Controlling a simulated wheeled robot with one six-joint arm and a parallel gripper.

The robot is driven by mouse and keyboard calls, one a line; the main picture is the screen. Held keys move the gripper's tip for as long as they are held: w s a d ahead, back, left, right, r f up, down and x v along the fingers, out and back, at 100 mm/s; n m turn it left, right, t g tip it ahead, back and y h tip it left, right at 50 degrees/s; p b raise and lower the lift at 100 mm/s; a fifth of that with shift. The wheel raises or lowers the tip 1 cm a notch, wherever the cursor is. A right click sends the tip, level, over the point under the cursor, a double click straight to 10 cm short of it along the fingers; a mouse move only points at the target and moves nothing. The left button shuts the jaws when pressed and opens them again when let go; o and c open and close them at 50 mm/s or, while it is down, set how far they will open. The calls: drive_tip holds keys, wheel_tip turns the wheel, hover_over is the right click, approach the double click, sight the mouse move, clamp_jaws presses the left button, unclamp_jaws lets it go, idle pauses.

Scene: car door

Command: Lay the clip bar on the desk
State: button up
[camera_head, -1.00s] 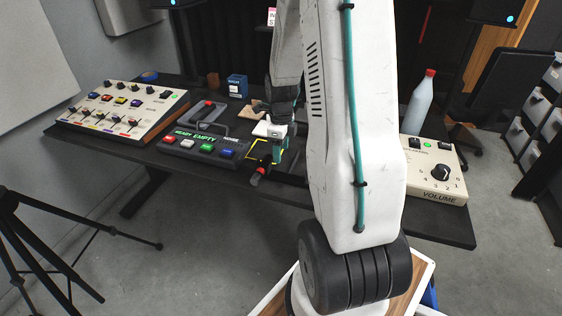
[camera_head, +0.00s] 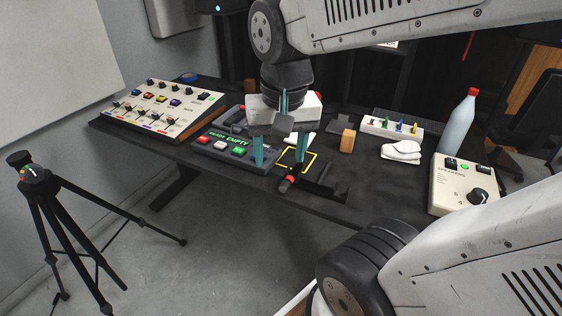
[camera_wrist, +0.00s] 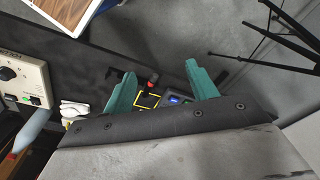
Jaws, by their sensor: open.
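A black bar (camera_head: 319,187) with small upright parts, which looks like the clip bar, lies at the desk's front edge. A black piece with a red band (camera_head: 291,179) is at its left end; I cannot tell if they are joined. The bar also shows in the wrist view (camera_wrist: 117,76). My gripper (camera_head: 278,164) points down over the front of the desk (camera_head: 375,185), its teal fingers apart. No object shows held between them. The red-banded piece appears near the right finger; contact is unclear. A yellow square outline (camera_head: 313,163) is behind the bar, partly hidden by a finger.
A button panel reading EMPTY (camera_head: 213,147) is left of my gripper, with a slider console (camera_head: 160,108) beyond. A tan block (camera_head: 348,140), white cloth (camera_head: 401,151), bottle (camera_head: 457,122) and speaker box (camera_head: 466,188) are right. A tripod (camera_head: 72,220) stands at left. Bare desk lies right of the bar.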

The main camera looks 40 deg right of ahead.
drive_tip(key=s+a+n, duration=0.2)
drive_tip(key=s+n, duration=0.3)
drive_tip(key=shift+s+a+r+n, duration=0.25)
drive_tip(key=shift+a+r+n, duration=0.1)
drive_tip(key=shift+r+n, duration=0.1)
idle(1.5)
